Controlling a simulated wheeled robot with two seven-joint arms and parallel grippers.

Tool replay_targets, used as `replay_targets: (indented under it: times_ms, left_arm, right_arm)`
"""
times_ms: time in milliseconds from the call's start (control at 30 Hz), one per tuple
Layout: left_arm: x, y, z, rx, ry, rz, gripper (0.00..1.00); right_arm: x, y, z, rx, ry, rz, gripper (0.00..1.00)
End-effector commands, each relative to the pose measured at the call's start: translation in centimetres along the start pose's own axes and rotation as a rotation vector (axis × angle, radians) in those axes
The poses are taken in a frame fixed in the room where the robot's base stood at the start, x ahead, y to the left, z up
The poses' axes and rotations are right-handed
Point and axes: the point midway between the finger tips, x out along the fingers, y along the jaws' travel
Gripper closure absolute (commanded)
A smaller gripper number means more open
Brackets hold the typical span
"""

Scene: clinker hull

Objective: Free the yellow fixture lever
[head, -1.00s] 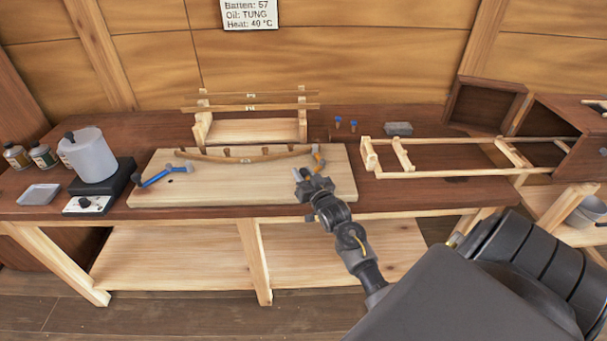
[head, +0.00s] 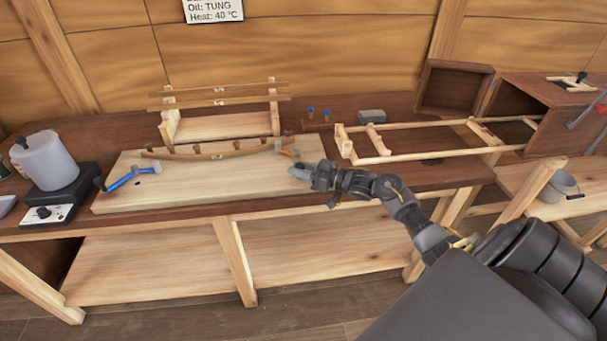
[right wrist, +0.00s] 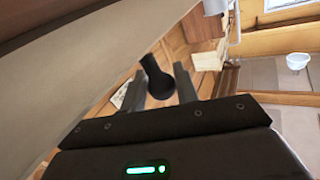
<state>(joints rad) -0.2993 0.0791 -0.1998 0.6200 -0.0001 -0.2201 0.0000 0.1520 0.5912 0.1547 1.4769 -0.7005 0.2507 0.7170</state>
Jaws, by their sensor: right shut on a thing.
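The yellow fixture lever (head: 289,152) is at the right end of the curved wooden strip (head: 215,154) on the pale board. Its far end is partly hidden by my right gripper (head: 301,172), which is low over the board's right edge. In the right wrist view, a black knob (right wrist: 156,80) sits between the two fingers of the right gripper (right wrist: 160,88). The gripper is shut on this knob, which looks like the lever's handle. My left gripper is not in view.
The pale board (head: 200,190) lies on the dark bench. A white pot (head: 45,160) on a heater stands left. A wooden rack (head: 220,126) stands behind the board. A wooden frame (head: 400,154) and an open box (head: 453,88) are to the right.

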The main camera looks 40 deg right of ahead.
Motion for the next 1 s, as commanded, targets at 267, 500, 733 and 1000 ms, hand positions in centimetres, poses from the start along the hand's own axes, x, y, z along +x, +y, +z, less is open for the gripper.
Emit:
replay_targets:
  times_ms: [267,500,733,1000]
  left_arm:
    - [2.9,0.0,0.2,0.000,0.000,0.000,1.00]
    - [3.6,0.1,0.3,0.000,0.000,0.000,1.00]
    - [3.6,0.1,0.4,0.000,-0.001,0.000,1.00]
    - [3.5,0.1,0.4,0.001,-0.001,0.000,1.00]
  right_arm:
    - [-0.6,0.7,0.1,-0.004,-0.028,-0.143,1.00]
    - [-1.0,0.9,-0.1,-0.001,-0.037,-0.193,1.00]
    - [-1.2,0.9,-0.2,-0.001,-0.037,-0.199,1.00]
    - [-1.2,1.0,-0.2,-0.002,-0.037,-0.198,0.61]
